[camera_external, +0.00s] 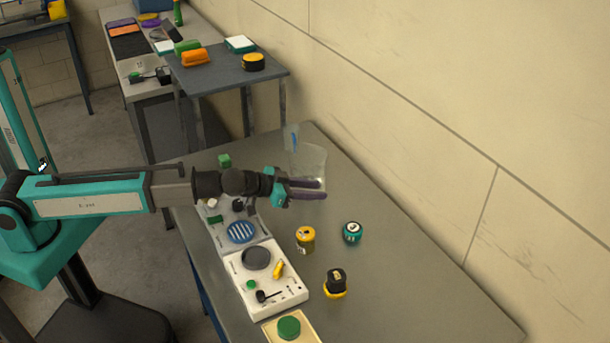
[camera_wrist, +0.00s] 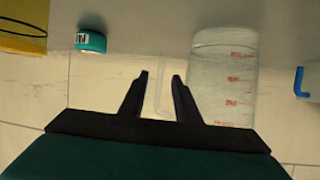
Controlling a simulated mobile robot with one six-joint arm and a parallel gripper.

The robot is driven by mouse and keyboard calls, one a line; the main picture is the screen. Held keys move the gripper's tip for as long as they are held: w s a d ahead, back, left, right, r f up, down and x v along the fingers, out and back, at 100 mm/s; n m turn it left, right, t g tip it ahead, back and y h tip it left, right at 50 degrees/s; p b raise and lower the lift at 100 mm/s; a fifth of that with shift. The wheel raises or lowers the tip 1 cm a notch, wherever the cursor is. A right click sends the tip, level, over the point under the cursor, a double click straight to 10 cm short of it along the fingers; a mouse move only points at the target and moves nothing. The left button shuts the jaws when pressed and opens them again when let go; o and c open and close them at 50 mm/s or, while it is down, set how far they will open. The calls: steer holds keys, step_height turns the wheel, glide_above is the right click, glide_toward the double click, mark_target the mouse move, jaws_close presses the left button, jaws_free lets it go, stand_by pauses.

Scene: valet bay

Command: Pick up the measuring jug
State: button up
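The measuring jug (camera_external: 312,160) is clear with a pale see-through body and stands upright on the grey table. In the wrist view the jug (camera_wrist: 225,75) shows red markings, and its thin clear handle (camera_wrist: 162,88) lies between my two fingers. My gripper (camera_external: 322,189) reaches level across the table and overlaps the jug's lower part in the external view. In the wrist view my gripper (camera_wrist: 161,76) is open, with a gap on each side of the handle. I see no clear contact.
A clear item with a blue mark (camera_external: 291,138) stands behind the jug. A yellow can (camera_external: 305,240), a teal-lidded jar (camera_external: 352,232) and a black-and-yellow item (camera_external: 335,284) stand nearer. White trays (camera_external: 262,282) line the left edge. The right table (camera_external: 430,290) is bare beside the wall.

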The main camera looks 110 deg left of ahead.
steer(key=shift+p+x, duration=0.35)
steer(key=shift+x, duration=1.1)
jaws_close()
